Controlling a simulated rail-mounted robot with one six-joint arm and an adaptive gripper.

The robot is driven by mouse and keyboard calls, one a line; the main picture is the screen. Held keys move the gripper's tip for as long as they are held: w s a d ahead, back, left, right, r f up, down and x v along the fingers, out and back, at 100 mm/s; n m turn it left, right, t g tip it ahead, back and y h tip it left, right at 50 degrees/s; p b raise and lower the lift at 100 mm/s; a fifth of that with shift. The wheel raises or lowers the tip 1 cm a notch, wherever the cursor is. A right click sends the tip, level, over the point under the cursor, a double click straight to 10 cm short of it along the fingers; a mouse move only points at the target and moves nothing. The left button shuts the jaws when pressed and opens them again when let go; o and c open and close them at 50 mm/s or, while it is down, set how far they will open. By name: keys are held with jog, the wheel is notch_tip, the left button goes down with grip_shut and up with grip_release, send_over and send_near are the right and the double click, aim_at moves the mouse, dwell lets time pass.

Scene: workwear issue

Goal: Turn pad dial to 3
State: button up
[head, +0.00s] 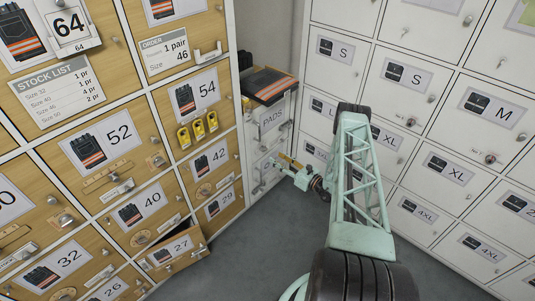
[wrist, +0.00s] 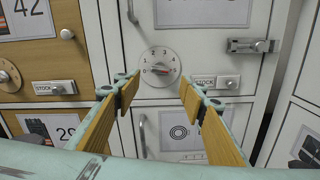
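The pad dial (wrist: 160,68) is a round pale plate with a knob and numbers around its rim, on a white cabinet door in the wrist view. The knob looks turned toward the low numbers at left, but its exact setting is too small to tell. My gripper (wrist: 158,84) is open, its two wood-coloured fingers on either side below the dial, apart from it and with nothing between them. In the head view my gripper (head: 290,163) is in front of the white PADS cabinet (head: 271,119); the dial cannot be made out there.
A latch (wrist: 250,46) is right of the dial, and a STOCK slot with a knob (wrist: 227,82) is beside it. Wooden lockers are at left, with the 27 door (head: 178,250) ajar; white lockers (head: 425,165) are at right.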

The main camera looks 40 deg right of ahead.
aim_at(264, 149)
jog(key=w+b, duration=0.1)
jog(key=w, duration=0.7)
jog(key=shift+a, duration=0.45)
jog(key=shift+w, duration=0.1)
jog(key=shift+c, duration=0.5)
jog(key=c, duration=0.7)
